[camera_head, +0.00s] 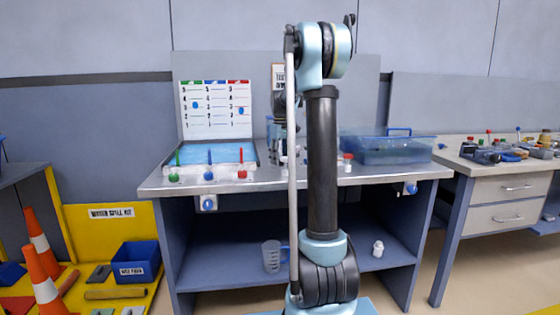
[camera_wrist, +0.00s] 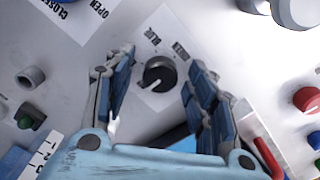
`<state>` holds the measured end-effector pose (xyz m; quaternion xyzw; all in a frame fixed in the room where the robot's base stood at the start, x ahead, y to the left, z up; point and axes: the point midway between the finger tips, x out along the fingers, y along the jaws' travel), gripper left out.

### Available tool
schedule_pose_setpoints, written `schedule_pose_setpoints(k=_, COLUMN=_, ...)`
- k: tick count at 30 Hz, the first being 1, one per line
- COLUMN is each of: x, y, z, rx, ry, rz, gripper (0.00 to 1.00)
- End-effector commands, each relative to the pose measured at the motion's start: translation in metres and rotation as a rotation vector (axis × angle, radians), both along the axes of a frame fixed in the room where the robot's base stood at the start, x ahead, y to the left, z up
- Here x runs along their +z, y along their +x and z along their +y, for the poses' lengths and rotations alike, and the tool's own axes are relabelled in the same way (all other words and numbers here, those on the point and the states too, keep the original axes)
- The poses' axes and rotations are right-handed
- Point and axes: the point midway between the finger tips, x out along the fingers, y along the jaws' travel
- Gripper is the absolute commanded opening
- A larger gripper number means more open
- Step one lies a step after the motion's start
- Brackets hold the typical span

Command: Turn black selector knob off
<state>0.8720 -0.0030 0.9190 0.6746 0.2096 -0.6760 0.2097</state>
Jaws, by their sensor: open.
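The black selector knob (camera_wrist: 159,74) shows in the wrist view on a pale square label plate with printed words, on a light panel. It is round with a raised grip and a light pointer mark toward its lower left. My gripper (camera_wrist: 158,90) is open, with one finger to the left of the knob and the other to the right. The knob shows in the gap between the fingers, and I see no contact. How far the fingertips are above the panel is hard to tell. In the head view my arm hides the knob and gripper.
Around the knob, the wrist view shows a green button (camera_wrist: 28,117), a grey round fitting (camera_wrist: 31,77), a red knob (camera_wrist: 307,99) and a white knob (camera_wrist: 296,12). In the head view, a blue clear bin (camera_head: 388,149) stands on the bench (camera_head: 300,178).

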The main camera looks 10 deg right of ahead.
Motion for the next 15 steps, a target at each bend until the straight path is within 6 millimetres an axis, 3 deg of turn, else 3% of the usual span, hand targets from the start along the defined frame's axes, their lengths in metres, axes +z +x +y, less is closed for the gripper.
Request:
schedule_pose_setpoints(k=5, x=0.011, y=0.000, z=0.000, rx=0.000, ry=0.000, rz=0.000, gripper=0.51)
schedule_pose_setpoints(k=15, x=0.071, y=0.001, z=0.000, rx=0.000, ry=0.000, rz=0.000, gripper=0.51)
